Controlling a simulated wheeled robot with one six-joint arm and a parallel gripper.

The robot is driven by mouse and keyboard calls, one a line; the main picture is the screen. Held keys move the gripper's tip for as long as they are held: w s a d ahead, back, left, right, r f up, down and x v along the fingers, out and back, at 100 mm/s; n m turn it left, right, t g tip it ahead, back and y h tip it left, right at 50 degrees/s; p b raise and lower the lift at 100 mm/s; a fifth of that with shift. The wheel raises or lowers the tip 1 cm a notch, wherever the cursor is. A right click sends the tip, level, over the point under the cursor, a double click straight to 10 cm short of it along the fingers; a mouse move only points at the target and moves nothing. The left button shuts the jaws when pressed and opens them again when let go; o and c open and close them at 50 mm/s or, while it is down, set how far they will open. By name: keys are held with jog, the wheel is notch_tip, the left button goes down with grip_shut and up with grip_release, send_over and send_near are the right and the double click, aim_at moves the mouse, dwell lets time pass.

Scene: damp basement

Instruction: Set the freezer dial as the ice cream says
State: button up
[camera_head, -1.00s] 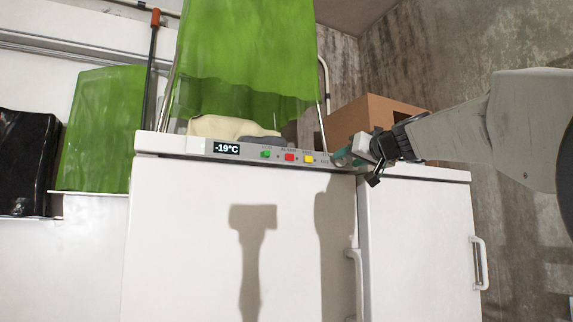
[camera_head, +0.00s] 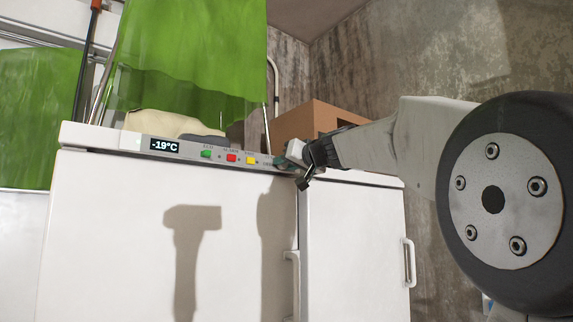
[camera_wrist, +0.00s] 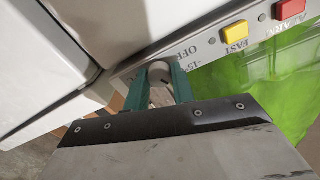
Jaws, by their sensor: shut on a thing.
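The freezer (camera_head: 170,220) is a white chest with a grey control strip along its top front edge. Its display (camera_head: 164,146) reads -19°C. My gripper (camera_head: 285,157) is at the right end of that strip. In the wrist view my gripper (camera_wrist: 159,88) has its two green fingers shut on the pale round dial (camera_wrist: 158,68), one on each side. "OFF" and a "-15" mark show on the strip beside the dial; its other marks and its pointer are hidden or unclear. No ice cream is visible.
Green (camera_head: 206,154), red (camera_head: 231,158) and yellow (camera_head: 251,160) buttons sit left of the dial; the yellow one (camera_wrist: 233,34) is close to the fingers. Green translucent sheeting (camera_head: 190,50) and a cardboard box (camera_head: 320,118) stand behind. A second white cabinet (camera_head: 350,240) adjoins on the right.

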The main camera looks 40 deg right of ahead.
jog(key=m, duration=1.1)
dwell(0.3)
jog(key=shift+m, duration=0.3)
jog(key=o, duration=1)
jog(key=shift+d, duration=0.1)
jog(key=shift+s, duration=0.15)
